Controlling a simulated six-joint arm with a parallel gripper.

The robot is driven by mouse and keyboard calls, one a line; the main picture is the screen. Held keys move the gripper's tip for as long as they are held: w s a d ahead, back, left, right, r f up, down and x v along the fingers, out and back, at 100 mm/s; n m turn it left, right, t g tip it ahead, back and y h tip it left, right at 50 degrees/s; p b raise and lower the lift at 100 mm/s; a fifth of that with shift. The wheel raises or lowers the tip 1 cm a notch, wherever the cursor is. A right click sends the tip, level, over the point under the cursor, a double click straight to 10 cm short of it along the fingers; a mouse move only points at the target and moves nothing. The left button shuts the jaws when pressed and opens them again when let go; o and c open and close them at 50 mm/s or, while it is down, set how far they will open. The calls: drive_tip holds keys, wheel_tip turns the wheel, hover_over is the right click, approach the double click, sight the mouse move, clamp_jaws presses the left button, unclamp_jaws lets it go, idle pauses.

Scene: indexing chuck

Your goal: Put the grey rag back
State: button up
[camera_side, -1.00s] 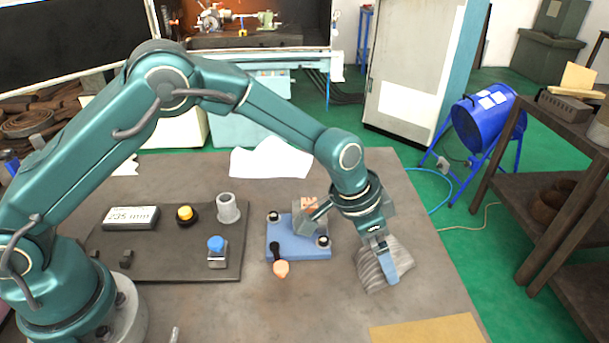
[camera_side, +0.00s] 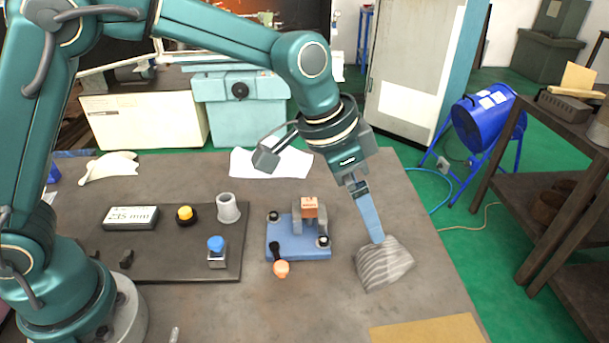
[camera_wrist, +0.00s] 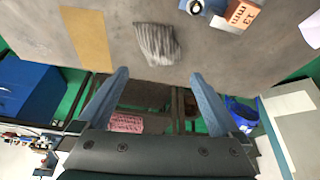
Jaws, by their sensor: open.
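The grey striped rag (camera_side: 384,263) lies crumpled on the table, right of the blue fixture. It also shows in the wrist view (camera_wrist: 157,43), beyond the fingers, near the table edge. My gripper (camera_side: 376,238) is above the rag in the side view, its visible finger pointing down, with the tip near the rag's upper edge. In the wrist view my gripper (camera_wrist: 160,80) has its two blue fingers wide apart with nothing between them. The rag rests apart from the fingers there.
A blue fixture (camera_side: 285,250) with an orange-topped block (camera_side: 310,208) and a black lever stands left of the rag. A tan mat (camera_side: 428,331) lies at the front right. A dark panel (camera_side: 140,262) with a display, buttons and a cup is at left. White paper (camera_side: 285,163) lies behind.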

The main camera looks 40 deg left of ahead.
drive_tip(key=s+a+r+n+t+y, duration=0.1)
drive_tip(key=s+a+r+n, duration=0.3)
drive_tip(key=s+a+r, duration=0.5)
drive_tip(key=s+a+f+n+y, duration=0.1)
drive_tip(key=s+a+f, duration=0.1)
drive_tip(key=s+a, duration=0.1)
drive_tip(key=s+a+f+n+t, duration=0.1)
drive_tip(key=s+a+f+n, duration=0.1)
drive_tip(key=s, duration=0.4)
drive_tip(key=shift+s+a+f+y, duration=0.3)
drive_tip(key=shift+a+f+y, duration=0.1)
drive_tip(key=shift+a, duration=0.45)
